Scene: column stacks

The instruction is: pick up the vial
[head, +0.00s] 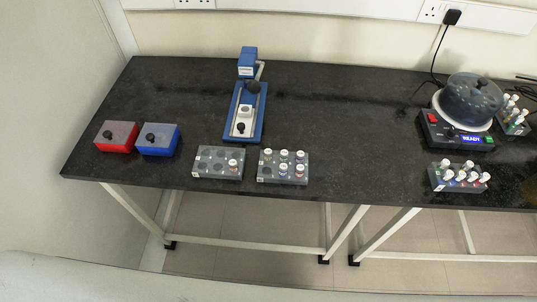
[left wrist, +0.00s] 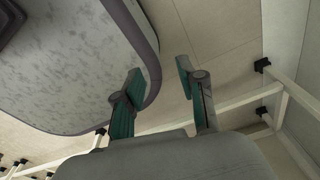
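Several vials with coloured caps stand in racks on the black bench. One red-capped vial (head: 233,163) stands in the left grey rack (head: 208,175), whose other slots look empty. Several vials (head: 284,156) stand in the rack beside it (head: 272,179). More vials (head: 461,176) stand in a rack near the right front edge (head: 437,185). Which vial is meant cannot be told. My left gripper (left wrist: 160,83) is open and empty in the left wrist view, with no vial near it. Neither gripper shows in the head view.
The black bench (head: 330,110) has clear room in its middle. A red box (head: 117,137), a blue box (head: 158,140) and a blue device (head: 245,112) stand left. A round-lidded machine (head: 472,100) and another vial rack (head: 514,122) stand right.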

